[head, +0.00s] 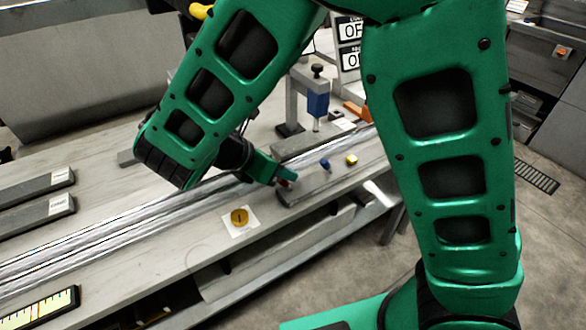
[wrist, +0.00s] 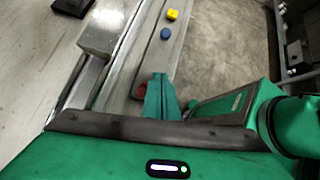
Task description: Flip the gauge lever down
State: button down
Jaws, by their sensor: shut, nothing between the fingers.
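My gripper (head: 288,176) is shut and empty, its green fingers at the near-left end of a long grey bar. In the wrist view the fingers (wrist: 159,84) sit right beside a red part (wrist: 140,84) on the bar and partly cover it; whether they touch it I cannot tell. The bar also carries a blue part (head: 325,164) and a yellow part (head: 351,160), both clear of my gripper. None shows a readable label, so I cannot tell which is the gauge lever or its position.
A post with a blue-bodied device (head: 317,104) stands behind the bar. Metal rails (head: 130,218) run along the bench. Grey blocks (head: 48,182) with labels lie at left. Floor is open beyond the bar.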

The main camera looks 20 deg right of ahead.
aim_at(326, 166)
jog(key=x, duration=0.8)
jog(key=shift+w+d+r, duration=0.25)
jog(key=shift+d, duration=0.2)
jog(key=shift+w+d+r, duration=0.25)
jog(key=shift+w+d, duration=0.05)
jog(key=shift+d, duration=0.15)
jog(key=shift+w+d+r, duration=0.4)
jog(key=shift+d+r, duration=0.05)
jog(key=shift+d, duration=0.2)
jog(key=shift+r, duration=0.1)
